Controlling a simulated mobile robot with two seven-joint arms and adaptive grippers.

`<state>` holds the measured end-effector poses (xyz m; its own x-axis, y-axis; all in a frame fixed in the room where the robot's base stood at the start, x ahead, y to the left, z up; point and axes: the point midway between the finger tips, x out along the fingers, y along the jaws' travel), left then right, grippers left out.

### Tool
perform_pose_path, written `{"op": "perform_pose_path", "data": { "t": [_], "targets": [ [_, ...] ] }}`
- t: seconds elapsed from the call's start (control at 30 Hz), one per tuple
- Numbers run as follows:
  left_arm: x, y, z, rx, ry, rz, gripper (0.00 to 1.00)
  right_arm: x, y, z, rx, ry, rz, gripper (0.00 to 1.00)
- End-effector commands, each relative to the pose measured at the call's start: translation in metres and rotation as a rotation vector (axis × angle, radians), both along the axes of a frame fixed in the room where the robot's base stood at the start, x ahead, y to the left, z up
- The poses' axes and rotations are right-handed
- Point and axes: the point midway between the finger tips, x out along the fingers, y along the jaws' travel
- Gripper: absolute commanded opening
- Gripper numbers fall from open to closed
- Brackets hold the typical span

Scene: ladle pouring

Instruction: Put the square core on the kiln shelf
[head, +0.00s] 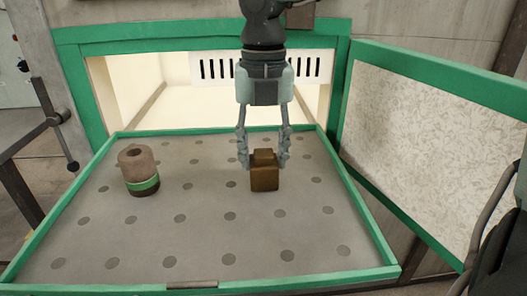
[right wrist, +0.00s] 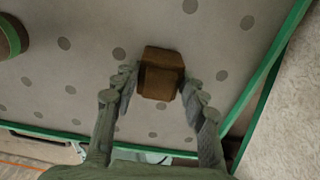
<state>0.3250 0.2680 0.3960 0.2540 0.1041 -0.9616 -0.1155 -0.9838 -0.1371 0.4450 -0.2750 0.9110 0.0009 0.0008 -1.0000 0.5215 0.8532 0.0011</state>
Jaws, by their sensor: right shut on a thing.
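The square core (head: 265,178) is a brown block with a smaller raised square top. It is upright over the middle of the kiln shelf (head: 200,238), a grey plate with dark round spots and a green rim. My right gripper (head: 264,160) points down, its fingers on both sides of the core's upper part, shut on it. The core (right wrist: 162,75) also shows between the fingertips in the right wrist view. I cannot tell for sure whether its underside touches the shelf. My left gripper is not in view.
A round brown core with a green band (head: 139,172) stands on the shelf's left side. The green-framed kiln opening (head: 140,85) is behind. An open door (head: 425,140) stands at the right. The front and right of the shelf are clear.

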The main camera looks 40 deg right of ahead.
Motion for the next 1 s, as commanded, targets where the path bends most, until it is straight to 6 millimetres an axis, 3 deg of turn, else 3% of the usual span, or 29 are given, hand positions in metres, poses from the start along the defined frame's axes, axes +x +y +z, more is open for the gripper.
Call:
{"op": "perform_pose_path", "data": {
  "t": [0.1, 0.13, 0.3, 0.67, 0.7, 1.0],
  "targets": [
    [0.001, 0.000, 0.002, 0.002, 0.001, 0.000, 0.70, 0.000, 0.000, -0.001, -0.001, -0.001, 0.000, 0.07],
    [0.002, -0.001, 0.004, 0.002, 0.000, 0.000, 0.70, 0.000, 0.000, -0.002, 0.000, 0.000, 0.000, 0.43],
    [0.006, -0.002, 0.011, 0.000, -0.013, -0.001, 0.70, 0.000, 0.000, -0.001, 0.000, 0.000, 0.000, 0.63],
    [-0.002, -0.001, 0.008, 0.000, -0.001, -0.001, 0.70, 0.000, 0.000, 0.002, 0.000, 0.000, 0.000, 0.63],
    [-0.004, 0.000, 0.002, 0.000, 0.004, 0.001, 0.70, 0.001, 0.000, 0.005, 0.000, -0.002, -0.001, 0.63],
    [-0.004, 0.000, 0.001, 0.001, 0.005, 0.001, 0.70, 0.001, 0.000, 0.066, -0.001, -0.005, -0.001, 0.63]
  ]
}}
